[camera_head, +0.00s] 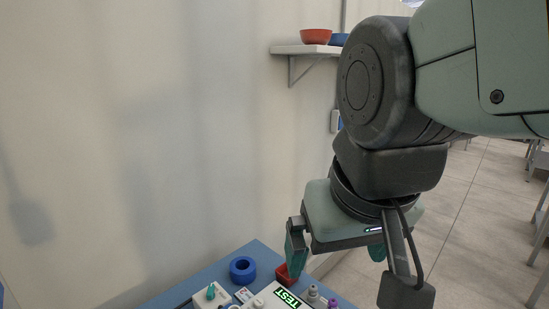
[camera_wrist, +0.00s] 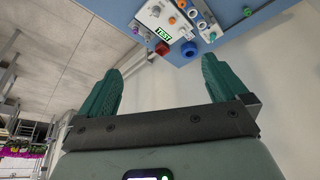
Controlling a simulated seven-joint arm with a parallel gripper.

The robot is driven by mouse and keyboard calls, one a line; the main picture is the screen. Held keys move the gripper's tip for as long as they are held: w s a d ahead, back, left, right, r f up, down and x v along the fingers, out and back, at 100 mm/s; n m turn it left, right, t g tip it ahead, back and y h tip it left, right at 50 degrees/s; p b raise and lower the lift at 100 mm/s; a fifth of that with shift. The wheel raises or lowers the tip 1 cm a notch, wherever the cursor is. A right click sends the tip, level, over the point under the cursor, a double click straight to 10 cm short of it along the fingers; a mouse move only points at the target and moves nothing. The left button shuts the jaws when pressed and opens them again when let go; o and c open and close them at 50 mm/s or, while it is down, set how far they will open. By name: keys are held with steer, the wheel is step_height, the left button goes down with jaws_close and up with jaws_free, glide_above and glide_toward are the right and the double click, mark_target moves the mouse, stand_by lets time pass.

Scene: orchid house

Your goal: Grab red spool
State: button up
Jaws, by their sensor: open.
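A small red object (camera_head: 282,273) sits on the blue table, right of a blue spool (camera_head: 243,270). Its lower part is angular and I cannot tell whether it is a spool. In the wrist view the red object (camera_wrist: 162,48) lies beside the TEST panel, left of the blue spool (camera_wrist: 189,50). My gripper (camera_head: 337,256) is open and empty, above and to the right of the red object in the head view. One finger stands just above the red object in that picture. In the wrist view my gripper (camera_wrist: 162,66) has its fingers wide apart, with nothing between them.
A white panel with a lit TEST display (camera_head: 287,298) and several small knobs stands on the blue table (camera_head: 215,272). A wall shelf (camera_head: 304,49) holds a red bowl (camera_head: 316,36) and a blue dish (camera_head: 339,40). The wall rises behind the table; tiled floor lies right.

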steer(key=shift+m+t, duration=0.5)
steer(key=shift+m, duration=0.4)
steer(key=s+d, duration=0.1)
steer(key=d, duration=0.1)
steer(key=s+d+r, duration=0.1)
steer(key=shift+s+d, duration=0.35)
steer(key=shift+d, duration=0.05)
steer(key=shift+c, duration=0.3)
